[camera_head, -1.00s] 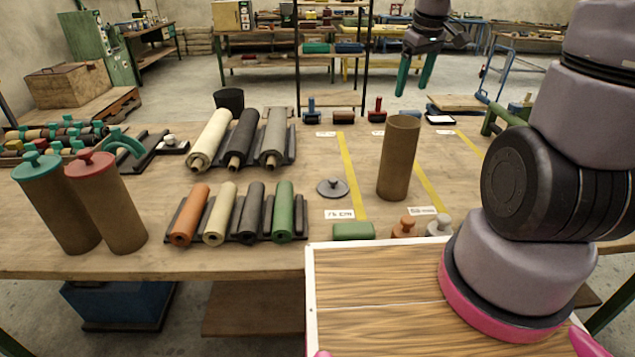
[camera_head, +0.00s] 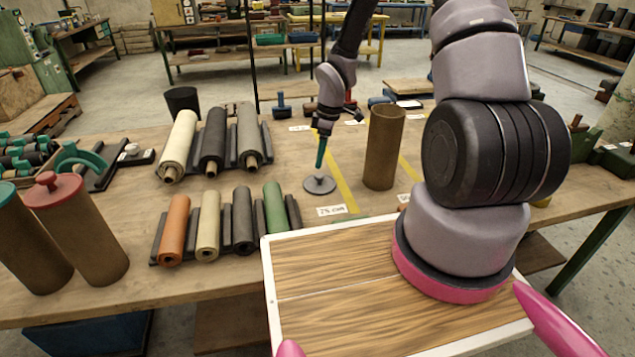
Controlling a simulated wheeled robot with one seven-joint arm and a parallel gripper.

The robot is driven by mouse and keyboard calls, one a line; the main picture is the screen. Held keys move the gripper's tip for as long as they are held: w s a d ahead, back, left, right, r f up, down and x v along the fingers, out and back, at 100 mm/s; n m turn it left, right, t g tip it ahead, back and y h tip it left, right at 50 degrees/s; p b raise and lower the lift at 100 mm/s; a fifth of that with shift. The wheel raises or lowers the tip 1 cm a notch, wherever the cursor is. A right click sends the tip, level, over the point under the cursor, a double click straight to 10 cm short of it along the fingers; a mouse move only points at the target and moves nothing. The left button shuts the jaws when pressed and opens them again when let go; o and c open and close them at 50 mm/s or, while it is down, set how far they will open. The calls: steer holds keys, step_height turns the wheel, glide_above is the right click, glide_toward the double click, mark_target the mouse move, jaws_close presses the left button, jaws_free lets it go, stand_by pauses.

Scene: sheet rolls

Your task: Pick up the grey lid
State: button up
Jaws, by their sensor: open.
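The grey lid (camera_head: 320,184) lies flat on the wooden table, left of the open brown tube and beside a yellow line. My gripper (camera_head: 321,155) points down right over the lid, its green fingers just above the lid's knob. One finger hides the other and the knob, so the gap between them does not show, but the gripper is open. I cannot tell whether the fingers touch the knob or stand around it.
A brown tube (camera_head: 384,147) stands upright close to the right of my gripper. Rolls on racks (camera_head: 212,140) lie to the left. Two tubes with teal and red lids (camera_head: 77,225) stand at far left. A white label (camera_head: 331,210) lies in front.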

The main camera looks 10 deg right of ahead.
mark_target(320, 175)
step_height(320, 175, down, 7)
steer(key=shift+w+a+r, duration=0.1)
steer(key=shift+w+r, duration=0.05)
stand_by(0.4)
jaws_close()
